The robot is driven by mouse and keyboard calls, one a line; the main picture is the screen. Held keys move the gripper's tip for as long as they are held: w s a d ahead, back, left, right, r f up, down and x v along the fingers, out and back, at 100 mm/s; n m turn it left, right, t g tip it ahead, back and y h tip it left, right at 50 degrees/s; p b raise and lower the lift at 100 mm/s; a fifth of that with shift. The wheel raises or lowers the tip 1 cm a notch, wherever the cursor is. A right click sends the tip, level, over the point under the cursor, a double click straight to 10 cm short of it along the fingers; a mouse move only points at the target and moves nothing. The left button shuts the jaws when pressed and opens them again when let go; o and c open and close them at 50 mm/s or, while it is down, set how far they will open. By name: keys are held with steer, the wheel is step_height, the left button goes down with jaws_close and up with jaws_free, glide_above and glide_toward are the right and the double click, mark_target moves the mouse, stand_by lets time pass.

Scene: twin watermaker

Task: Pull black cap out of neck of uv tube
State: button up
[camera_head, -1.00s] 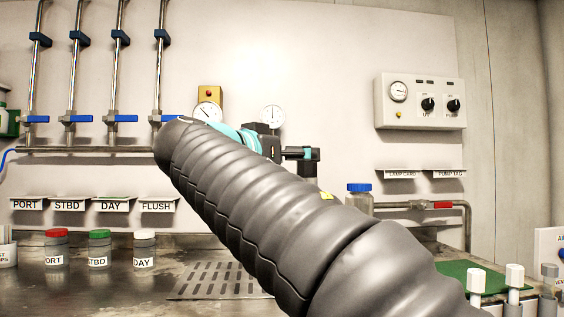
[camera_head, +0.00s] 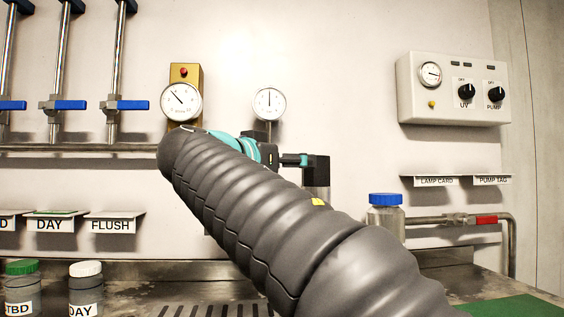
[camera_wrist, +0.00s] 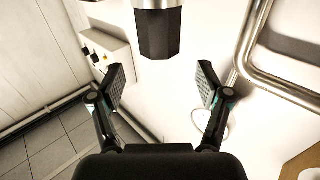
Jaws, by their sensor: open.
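The black cap (camera_wrist: 160,35) shows at the top middle of the wrist view, joined to the end of the bright steel UV tube (camera_wrist: 158,3), which is mostly cut off by the frame edge. My gripper (camera_wrist: 160,85) is open and empty, with one finger on each side of the picture; the cap appears between their lines but beyond the tips, and no contact shows. In the head view, the black cap (camera_head: 317,167) sits on top of the upright steel tube (camera_head: 316,193). My arm hides the lower tube and most of my gripper there.
A blue-lidded jar (camera_head: 385,213) stands right of the tube. A steel pipe with a red-handled valve (camera_head: 485,220) runs behind it. Two gauges (camera_head: 182,102) and a control box (camera_head: 455,88) are on the wall. Lidded sample jars (camera_head: 85,285) stand at left.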

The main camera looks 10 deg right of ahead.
mark_target(322, 164)
steer(key=p+x, duration=0.2)
steer(key=x, duration=1)
steer(key=shift+f, duration=0.1)
steer(key=c, duration=1)
steer(key=shift+o, duration=1.1)
steer(key=shift+s, duration=0.1)
steer(key=shift+c, duration=0.9)
steer(key=shift+r+p, duration=0.7)
steer(key=shift+r, duration=3.6)
